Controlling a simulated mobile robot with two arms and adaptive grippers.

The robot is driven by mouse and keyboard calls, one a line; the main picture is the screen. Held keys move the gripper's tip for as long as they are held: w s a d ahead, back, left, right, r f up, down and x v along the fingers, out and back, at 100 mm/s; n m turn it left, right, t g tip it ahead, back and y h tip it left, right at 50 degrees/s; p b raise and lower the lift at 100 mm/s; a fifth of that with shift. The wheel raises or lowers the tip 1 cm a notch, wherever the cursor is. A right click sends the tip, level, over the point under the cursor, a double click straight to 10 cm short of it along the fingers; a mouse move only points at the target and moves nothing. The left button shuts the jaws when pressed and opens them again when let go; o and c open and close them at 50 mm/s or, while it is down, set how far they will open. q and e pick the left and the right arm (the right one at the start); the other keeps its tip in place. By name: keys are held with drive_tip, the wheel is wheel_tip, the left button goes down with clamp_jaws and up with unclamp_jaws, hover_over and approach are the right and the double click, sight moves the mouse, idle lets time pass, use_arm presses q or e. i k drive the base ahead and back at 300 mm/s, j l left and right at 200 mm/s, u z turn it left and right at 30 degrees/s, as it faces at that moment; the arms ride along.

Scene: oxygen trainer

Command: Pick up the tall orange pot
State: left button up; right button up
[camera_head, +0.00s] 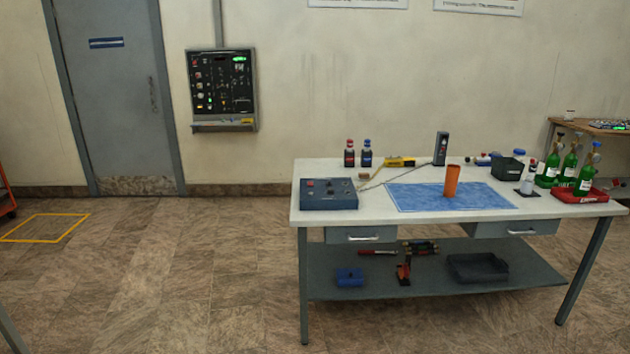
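The tall orange pot (451,182) stands upright on a blue mat (415,197) on the white-topped workbench (340,217), right of the picture's middle. Nothing touches the pot, and its front is fully in view. Neither of my grippers shows in the head view.
A blue-grey control box (329,194) sits at the bench's left front.

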sight(453, 171)
drive_tip(key=i+j+z, duration=0.15)
drive_tip(key=i, duration=0.3)
drive_tip(key=i+j+z, duration=0.15)
drive_tip(key=i, duration=0.35)
drive_tip(key=i+j+z, duration=0.15)
drive_tip(key=i, duration=0.3)
drive_tip(key=i+j+z, duration=0.15)
drive_tip(key=i, duration=0.3)
drive_tip(key=j, duration=0.1)
